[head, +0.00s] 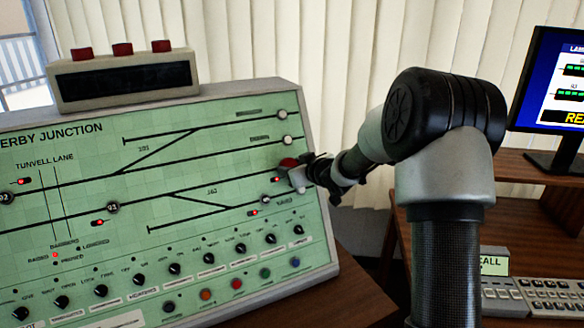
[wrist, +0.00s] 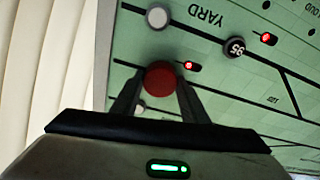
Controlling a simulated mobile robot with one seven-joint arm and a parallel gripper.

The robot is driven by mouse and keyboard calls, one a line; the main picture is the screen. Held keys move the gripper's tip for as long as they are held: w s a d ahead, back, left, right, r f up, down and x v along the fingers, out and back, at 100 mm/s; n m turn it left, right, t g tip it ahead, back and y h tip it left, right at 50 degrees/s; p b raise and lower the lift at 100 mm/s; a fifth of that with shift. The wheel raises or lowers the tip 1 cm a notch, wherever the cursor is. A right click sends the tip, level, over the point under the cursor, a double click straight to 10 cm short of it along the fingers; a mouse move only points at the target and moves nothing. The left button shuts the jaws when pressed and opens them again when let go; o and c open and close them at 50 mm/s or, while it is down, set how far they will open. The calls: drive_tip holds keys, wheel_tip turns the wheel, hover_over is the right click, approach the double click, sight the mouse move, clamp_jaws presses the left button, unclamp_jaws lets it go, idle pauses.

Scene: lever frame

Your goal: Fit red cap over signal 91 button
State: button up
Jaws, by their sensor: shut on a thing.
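The red cap (head: 289,163) is at the right end of the green panel (head: 70,180), between my gripper's fingers. In the wrist view the cap (wrist: 160,78) is a round red disc held by both fingers. My gripper (wrist: 158,90) is shut on it, and in the head view my gripper (head: 296,174) reaches the panel from the right. The cap is close to the panel face beside a small red light (wrist: 190,65); I cannot tell whether it touches the panel. No label reading 91 is legible, and any button behind the cap is hidden.
White buttons (head: 282,114) sit above the cap on the panel's right edge. A black button marked 95 (wrist: 235,47) is nearby. Rows of black knobs (head: 174,268) and coloured buttons run along the bottom. A box with red blocks (head: 120,80) stands on top. A monitor (head: 550,90) is at right.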

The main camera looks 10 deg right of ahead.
idle(0.4)
drive_tip(key=o, duration=1.1)
drive_tip(key=shift+o, duration=0.5)
drive_tip(key=o, duration=0.4)
drive_tip(key=r+p+v, duration=0.1)
drive_tip(key=p+v, duration=0.2)
drive_tip(key=v, duration=0.5)
drive_tip(key=shift+w, duration=0.2)
drive_tip(key=shift+a, duration=0.1)
